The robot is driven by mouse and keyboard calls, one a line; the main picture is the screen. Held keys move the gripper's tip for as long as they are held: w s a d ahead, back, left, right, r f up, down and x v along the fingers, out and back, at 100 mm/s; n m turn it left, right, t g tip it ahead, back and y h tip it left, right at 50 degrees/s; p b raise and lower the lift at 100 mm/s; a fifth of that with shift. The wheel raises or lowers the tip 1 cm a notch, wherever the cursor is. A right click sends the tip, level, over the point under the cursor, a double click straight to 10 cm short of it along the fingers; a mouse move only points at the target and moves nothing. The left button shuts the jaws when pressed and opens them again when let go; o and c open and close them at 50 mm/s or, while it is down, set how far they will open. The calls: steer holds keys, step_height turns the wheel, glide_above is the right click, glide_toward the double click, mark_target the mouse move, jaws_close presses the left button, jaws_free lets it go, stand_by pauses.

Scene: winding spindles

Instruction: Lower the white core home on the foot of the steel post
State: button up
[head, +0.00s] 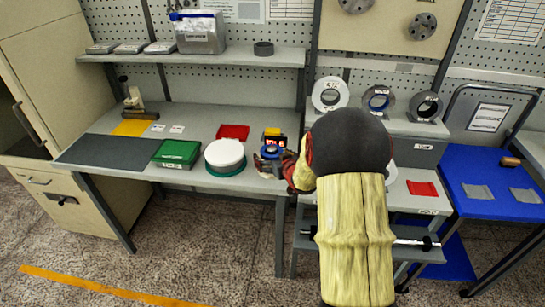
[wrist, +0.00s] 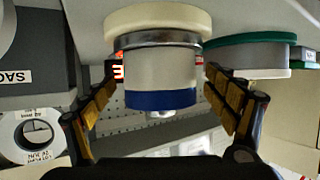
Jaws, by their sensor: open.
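The white core (wrist: 160,75) is upright around the steel post, whose tip (wrist: 160,114) shows beyond the core's blue end band in the wrist view, which is upside down. A bright steel band (wrist: 158,40) shows between the core and the broad cream base (wrist: 158,20); I cannot tell whether it is the post's foot. In the head view the blue end (head: 271,152) shows at the bench's right front. My gripper (wrist: 162,80) is open, with a finger on each side of the core and gaps visible. In the head view my arm hides most of the gripper.
A white disc on a green base (head: 225,156) stands left of the post, near a green box (head: 177,153). A small display (head: 273,137) is close behind the post. Ring-shaped parts (head: 330,93) stand on the raised shelf to the right. A red pad (head: 233,132) lies flat.

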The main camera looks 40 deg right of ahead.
steer(key=v, duration=1.2)
stand_by(0.4)
